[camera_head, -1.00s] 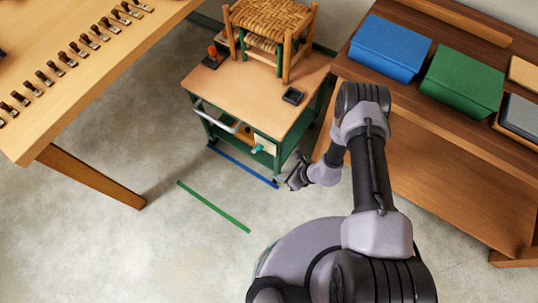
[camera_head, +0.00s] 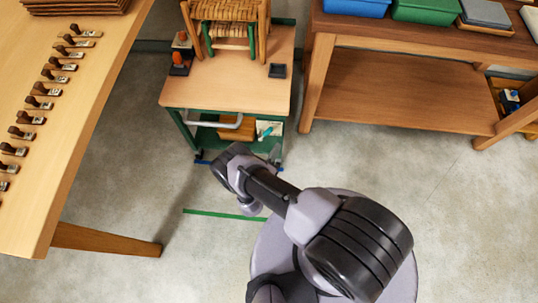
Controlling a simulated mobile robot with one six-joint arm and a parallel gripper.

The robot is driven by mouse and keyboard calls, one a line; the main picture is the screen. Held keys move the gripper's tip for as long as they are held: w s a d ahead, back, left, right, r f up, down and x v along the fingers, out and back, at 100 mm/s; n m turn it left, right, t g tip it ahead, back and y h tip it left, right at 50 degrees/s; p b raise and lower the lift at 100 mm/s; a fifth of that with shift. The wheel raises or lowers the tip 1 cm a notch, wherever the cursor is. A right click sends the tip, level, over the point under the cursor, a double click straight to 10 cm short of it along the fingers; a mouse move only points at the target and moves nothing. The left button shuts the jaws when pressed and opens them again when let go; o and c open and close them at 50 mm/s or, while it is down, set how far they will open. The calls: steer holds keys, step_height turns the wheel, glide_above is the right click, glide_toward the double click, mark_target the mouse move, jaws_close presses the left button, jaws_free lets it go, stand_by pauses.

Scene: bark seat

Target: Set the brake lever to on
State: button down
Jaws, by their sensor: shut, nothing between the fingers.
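A small cart (camera_head: 237,88) with a wooden top and green frame stands ahead of me. Two small dark fittings with orange-red parts sit at the left of its top; the nearer fitting (camera_head: 179,63) has an upright orange-red piece. I cannot tell for sure which part is the brake lever or read its setting. My arm is folded low in front of the cart, apart from these fittings. My gripper's fingers are hidden behind my own arm.
A woven stool (camera_head: 228,18) stands on the cart, with a small dark tray (camera_head: 278,71) beside it. A workbench (camera_head: 62,150) with a row of levers is at left. A wooden shelf bench (camera_head: 400,98) is at right. Grey floor (camera_head: 450,210) is clear at right.

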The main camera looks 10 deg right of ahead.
mark_target(266, 131)
steer(key=w+b, duration=0.2)
steer(key=w, duration=0.1)
steer(key=w+r+b, duration=0.1)
steer(key=w, duration=0.1)
steer(key=shift+a, duration=0.4)
steer(key=a+r+p, duration=0.2)
steer(key=p, duration=0.1)
steer(key=shift+w+a, duration=0.1)
steer(key=shift+w, duration=0.25)
steer(key=shift+a, duration=0.3)
steer(key=shift+w+a+f, duration=0.1)
steer(key=shift+f, duration=0.05)
steer(key=shift+w, duration=0.1)
